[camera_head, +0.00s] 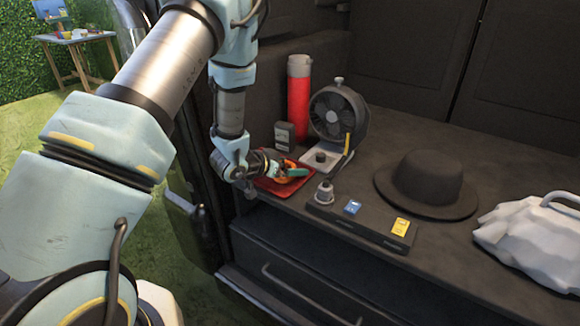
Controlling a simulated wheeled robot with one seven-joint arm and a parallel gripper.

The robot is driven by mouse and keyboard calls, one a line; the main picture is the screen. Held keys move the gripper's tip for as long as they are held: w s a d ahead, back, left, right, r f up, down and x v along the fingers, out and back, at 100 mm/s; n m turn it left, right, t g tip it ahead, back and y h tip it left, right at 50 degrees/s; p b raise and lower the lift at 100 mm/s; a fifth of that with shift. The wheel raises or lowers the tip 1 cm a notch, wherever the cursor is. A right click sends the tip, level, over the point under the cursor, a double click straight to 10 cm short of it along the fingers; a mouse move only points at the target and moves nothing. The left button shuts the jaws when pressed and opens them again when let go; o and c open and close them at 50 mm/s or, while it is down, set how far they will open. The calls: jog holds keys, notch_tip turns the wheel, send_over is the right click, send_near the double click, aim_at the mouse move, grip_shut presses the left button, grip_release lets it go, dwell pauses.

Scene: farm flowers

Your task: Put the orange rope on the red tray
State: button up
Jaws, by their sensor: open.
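The red tray (270,187) lies at the left front part of the dark vehicle bed, and my arm partly covers it. A small orange thing (284,180), which looks like the orange rope, shows over the tray beside my gripper. My gripper (286,171) is low over the tray, pointing right, open. The orange thing is right at its fingers; I cannot tell whether it rests on the tray or touches the fingers. A small green piece (298,172) shows at the same spot.
Behind the tray stand a dark box (285,135), a red flask (299,90) and a fan (338,118). To the right are a dark holder (340,222) with blue and yellow pieces, a black hat (428,183) and a white bag (535,240).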

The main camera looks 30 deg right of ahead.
jog(key=b+v, duration=0.1)
jog(key=v, duration=1.1)
jog(key=shift+f, duration=0.1)
